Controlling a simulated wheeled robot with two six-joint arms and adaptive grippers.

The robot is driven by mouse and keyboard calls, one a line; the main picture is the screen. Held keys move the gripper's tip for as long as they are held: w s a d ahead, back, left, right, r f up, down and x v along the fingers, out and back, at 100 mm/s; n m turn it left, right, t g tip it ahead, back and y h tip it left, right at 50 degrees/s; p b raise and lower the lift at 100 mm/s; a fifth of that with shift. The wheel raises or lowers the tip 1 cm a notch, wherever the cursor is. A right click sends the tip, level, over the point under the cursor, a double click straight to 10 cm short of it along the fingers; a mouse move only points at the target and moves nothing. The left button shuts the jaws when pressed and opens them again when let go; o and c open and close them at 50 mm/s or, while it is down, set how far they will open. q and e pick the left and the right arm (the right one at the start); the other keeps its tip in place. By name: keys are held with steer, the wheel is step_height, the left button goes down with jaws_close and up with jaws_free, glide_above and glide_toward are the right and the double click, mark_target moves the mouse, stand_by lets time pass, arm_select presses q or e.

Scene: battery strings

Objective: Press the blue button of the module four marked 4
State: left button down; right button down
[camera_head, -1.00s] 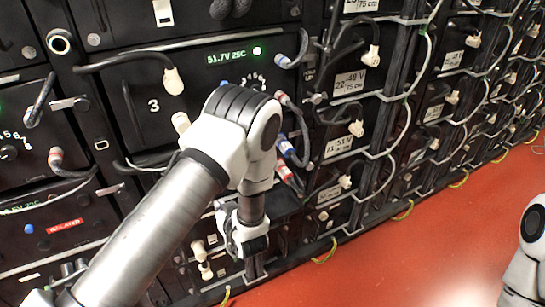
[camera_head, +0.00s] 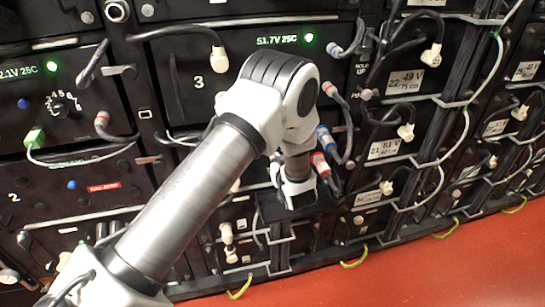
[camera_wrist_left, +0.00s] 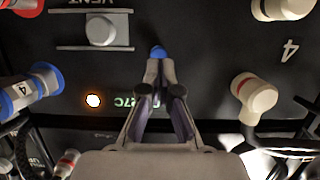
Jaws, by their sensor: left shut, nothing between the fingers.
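The black front of module four fills the left wrist view, with its white 4 (camera_wrist_left: 290,51) upside down at the right. The blue button (camera_wrist_left: 158,52) is a small round cap near the middle of that view. My left gripper (camera_wrist_left: 157,68) is shut and empty, its tips right at the button's near edge. I cannot tell whether they touch it. In the head view my left gripper (camera_head: 297,190) points at the lower racks, and the button and the 4 cannot be made out there. My right gripper is not in view.
The wrist view shows a lit orange lamp (camera_wrist_left: 93,101), a blue-banded plug (camera_wrist_left: 35,88), a white-and-red plug (camera_wrist_left: 254,96) and a vent latch (camera_wrist_left: 99,29) around the fingers. Module three (camera_head: 198,83) is up and left in the head view. Red floor (camera_head: 400,272) lies below.

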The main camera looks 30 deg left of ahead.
arm_select(q)
steer(key=shift+w+d, duration=0.1)
steer(key=shift+b+x, duration=0.5)
steer(key=shift+x, duration=0.95)
steer(key=p+v, duration=0.3)
steer(key=v, duration=0.5)
steer(key=shift+p, duration=0.3)
stand_by(0.4)
